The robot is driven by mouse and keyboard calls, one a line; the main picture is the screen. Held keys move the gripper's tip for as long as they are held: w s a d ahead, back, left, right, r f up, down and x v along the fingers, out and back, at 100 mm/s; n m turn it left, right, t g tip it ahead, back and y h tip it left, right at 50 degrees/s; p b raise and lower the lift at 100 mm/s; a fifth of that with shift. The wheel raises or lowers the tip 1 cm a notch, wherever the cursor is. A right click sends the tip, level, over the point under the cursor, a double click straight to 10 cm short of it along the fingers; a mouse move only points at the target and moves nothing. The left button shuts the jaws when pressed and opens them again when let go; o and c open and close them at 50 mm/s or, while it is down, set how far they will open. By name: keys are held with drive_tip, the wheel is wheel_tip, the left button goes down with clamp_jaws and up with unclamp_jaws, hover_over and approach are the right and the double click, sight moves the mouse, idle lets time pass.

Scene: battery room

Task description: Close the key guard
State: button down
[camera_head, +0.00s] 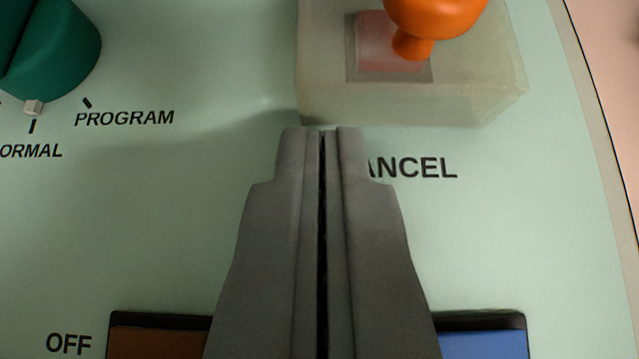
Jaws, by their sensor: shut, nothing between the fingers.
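The key guard (470,95) is a clear, boxy cover at the top of the view with an orange knob (437,15) on it, cut off by the top edge. A red key in a grey frame (388,72) shows through the cover. From this angle I cannot tell whether the cover lies fully down. My gripper (323,130) is shut and empty, pointing up the picture. Its fingertips appear at the guard's lower left edge; I cannot tell whether they touch it. The gripper hides the start of the "CANCEL" label.
A green rotary knob (50,45) with a white pointer stands at upper left, beside "NORMAL" and "PROGRAM" labels. A brown switch (155,342) by "OFF" and a blue switch (483,345) lie at the bottom. The pale green panel (540,210) is clear at right, ending at a curved edge.

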drive_tip(key=v, duration=1.7)
drive_tip(key=s+a+r+t, duration=0.3)
drive_tip(key=s+a+r, duration=0.1)
drive_tip(key=a, duration=0.5)
drive_tip(key=s+a+r+t, duration=0.3)
drive_tip(key=s+a+r, duration=0.2)
drive_tip(key=a, duration=0.5)
drive_tip(key=shift+r, duration=0.1)
